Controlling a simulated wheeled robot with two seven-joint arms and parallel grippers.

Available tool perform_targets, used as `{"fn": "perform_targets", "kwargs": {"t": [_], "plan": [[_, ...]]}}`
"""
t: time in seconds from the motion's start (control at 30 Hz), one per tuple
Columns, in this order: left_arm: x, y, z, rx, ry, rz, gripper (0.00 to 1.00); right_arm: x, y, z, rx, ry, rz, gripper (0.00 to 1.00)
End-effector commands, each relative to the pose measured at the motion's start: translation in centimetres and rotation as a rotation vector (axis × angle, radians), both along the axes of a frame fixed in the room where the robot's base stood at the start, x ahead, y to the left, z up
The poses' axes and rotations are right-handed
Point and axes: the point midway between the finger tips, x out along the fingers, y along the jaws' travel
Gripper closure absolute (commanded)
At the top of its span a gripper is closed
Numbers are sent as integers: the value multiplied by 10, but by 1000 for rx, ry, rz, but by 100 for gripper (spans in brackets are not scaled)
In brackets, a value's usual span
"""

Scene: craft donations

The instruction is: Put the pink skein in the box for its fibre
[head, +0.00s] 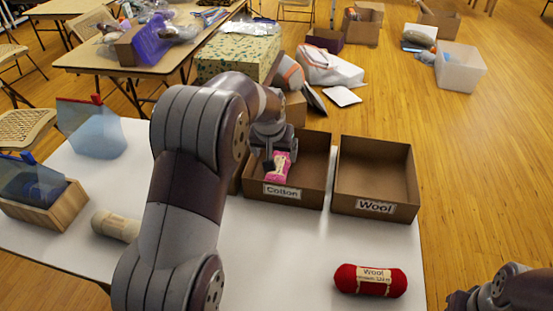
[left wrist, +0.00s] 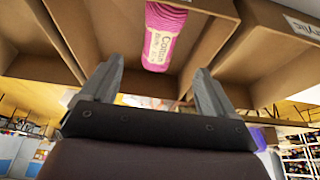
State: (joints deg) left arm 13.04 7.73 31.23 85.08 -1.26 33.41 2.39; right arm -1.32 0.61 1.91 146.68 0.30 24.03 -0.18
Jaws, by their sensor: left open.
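The pink skein (head: 281,167) is inside the box labelled Cotton (head: 268,191), near its front wall. In the left wrist view the skein (left wrist: 163,38) carries a pale band that reads Cotton. My left gripper (head: 270,158) is over this box, right beside the skein. In the left wrist view its two fingers (left wrist: 159,88) are spread, with nothing between them, and the skein lies beyond the tips. The box labelled Wool (head: 376,207) stands to the right and is empty. My right gripper (head: 466,299) is only partly in view at the bottom right edge.
A red skein banded Wool (head: 370,280) lies on the white table (head: 275,260) at the front right. A cream skein (head: 115,226) and a wooden box (head: 45,210) are at the left. Brown cardboard shows just left of the Cotton box, mostly hidden by my arm.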

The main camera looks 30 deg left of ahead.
Motion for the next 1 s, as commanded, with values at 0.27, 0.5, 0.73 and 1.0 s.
{"fn": "perform_targets", "kwargs": {"t": [0.27,0.5,0.73,1.0], "plan": [[-64,-51,-6,-20,89,-94,12,0,0,1,0,0,0,57],[-194,-109,-40,-34,241,-250,12,0,0,1,0,0,0,57],[-222,-115,-48,-36,273,-277,12,0,0,1,0,0,0,57],[-222,-114,-19,-36,273,-275,12,0,0,30,0,1,0,57]]}}
